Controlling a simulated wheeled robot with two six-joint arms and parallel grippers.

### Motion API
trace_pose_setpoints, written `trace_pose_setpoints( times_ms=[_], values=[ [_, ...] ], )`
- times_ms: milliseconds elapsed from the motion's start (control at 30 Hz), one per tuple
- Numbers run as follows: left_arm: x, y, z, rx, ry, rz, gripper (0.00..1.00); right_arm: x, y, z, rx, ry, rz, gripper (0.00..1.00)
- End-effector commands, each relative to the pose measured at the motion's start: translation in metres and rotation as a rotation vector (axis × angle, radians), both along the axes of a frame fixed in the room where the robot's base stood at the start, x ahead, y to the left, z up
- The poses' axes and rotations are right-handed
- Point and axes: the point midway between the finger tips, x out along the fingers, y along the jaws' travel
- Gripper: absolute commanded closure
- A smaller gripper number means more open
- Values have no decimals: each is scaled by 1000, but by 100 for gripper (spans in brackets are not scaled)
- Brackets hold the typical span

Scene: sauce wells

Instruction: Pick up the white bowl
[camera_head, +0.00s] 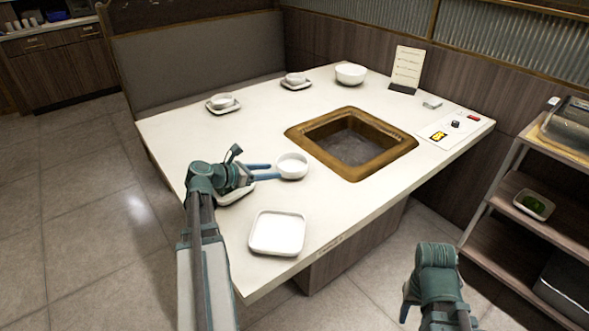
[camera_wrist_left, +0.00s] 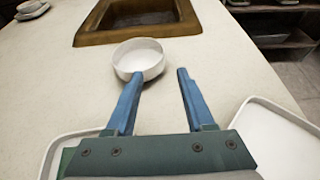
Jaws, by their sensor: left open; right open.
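A small white bowl (camera_head: 292,166) stands upright on the pale table, near the left front corner of the square recess. My left gripper (camera_head: 273,170) is open and empty, low over the table, its blue fingers pointing at the bowl. In the left wrist view the bowl (camera_wrist_left: 140,56) is just ahead, in line with the left finger, whose tip overlaps its near side. I cannot tell whether they touch. The right finger lies to the right of the bowl. My right gripper (camera_head: 437,310) is open, off the table at the lower right; its fingertips are barely visible.
A square white plate (camera_head: 277,233) lies in front; another (camera_head: 235,196) is partly under my left gripper. A wood-rimmed recess (camera_head: 396,157) is beyond the bowl. Smaller bowls on saucers (camera_head: 222,101) and a larger white bowl (camera_head: 350,74) stand farther back. A shelf cart (camera_head: 520,190) is at right.

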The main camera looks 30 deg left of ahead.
Motion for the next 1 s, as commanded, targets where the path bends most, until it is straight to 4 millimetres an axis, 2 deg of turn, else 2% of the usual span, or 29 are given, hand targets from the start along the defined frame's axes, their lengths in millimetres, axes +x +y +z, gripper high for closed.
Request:
trace_pose_setpoints(
  times_ms=[400, 533, 833, 1000],
  values=[
    [61, -25, -30, 3, 2, -5, 46, 0, 0, -30, 0, 0, 0, 50],
    [70, -29, -33, 3, 1, -3, 46, 0, 0, -32, 0, 0, 0, 50],
    [75, -31, -35, 3, 1, -3, 46, 0, 0, -34, 0, 0, 0, 50],
    [92, -36, -45, 4, 1, -6, 46, 0, 0, -44, 0, 0, 0, 50]
  ],
)
